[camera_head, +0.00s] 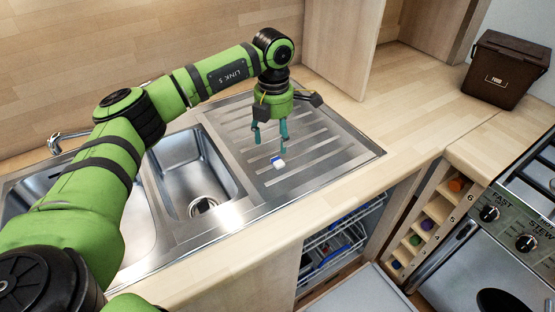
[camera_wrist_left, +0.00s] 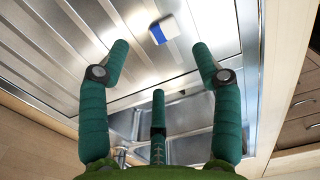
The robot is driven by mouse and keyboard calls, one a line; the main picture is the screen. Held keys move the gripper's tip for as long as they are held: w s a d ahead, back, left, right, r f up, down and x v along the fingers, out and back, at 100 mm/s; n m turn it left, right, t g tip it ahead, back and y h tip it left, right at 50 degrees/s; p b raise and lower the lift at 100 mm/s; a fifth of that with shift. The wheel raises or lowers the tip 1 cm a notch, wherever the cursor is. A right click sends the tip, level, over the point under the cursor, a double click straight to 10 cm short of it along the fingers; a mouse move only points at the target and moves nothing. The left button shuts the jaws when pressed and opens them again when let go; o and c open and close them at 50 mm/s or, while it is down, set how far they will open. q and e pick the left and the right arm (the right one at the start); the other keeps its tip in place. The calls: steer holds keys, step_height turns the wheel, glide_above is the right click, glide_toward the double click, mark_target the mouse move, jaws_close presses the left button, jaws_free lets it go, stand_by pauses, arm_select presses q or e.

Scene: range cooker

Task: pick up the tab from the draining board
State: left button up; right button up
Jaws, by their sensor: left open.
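The tab (camera_head: 278,162) is a small white and blue block lying on the metal draining board (camera_head: 340,158), near its front left part. In the left wrist view the tab (camera_wrist_left: 164,30) lies beyond the fingertips, between the two side fingers and apart from them. My left gripper (camera_head: 270,137) points down above the draining board with its teal fingers spread and empty, just behind the tab in the head view. In the left wrist view my left gripper (camera_wrist_left: 160,62) shows three open green fingers. My right gripper is not in view.
The sink basins (camera_head: 190,165) lie left of the draining board, with a tap (camera_head: 65,138) behind. A brown bin (camera_head: 505,70) stands at the back right of the worktop. An open dishwasher rack (camera_head: 340,235) is below the front edge. The range cooker (camera_head: 510,220) is at right.

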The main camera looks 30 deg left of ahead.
mark_target(278, 161)
arm_select(q)
steer(key=shift+s+f+p, duration=0.15)
steer(key=shift+f+p, duration=0.3)
steer(key=shift+f, duration=0.25)
steer(key=f+p, duration=0.1)
steer(key=f, duration=0.1)
steer(key=d+f+p, duration=0.1)
steer(key=f, duration=0.1)
steer(key=shift+f, duration=0.6)
steer(key=c, duration=1.1)
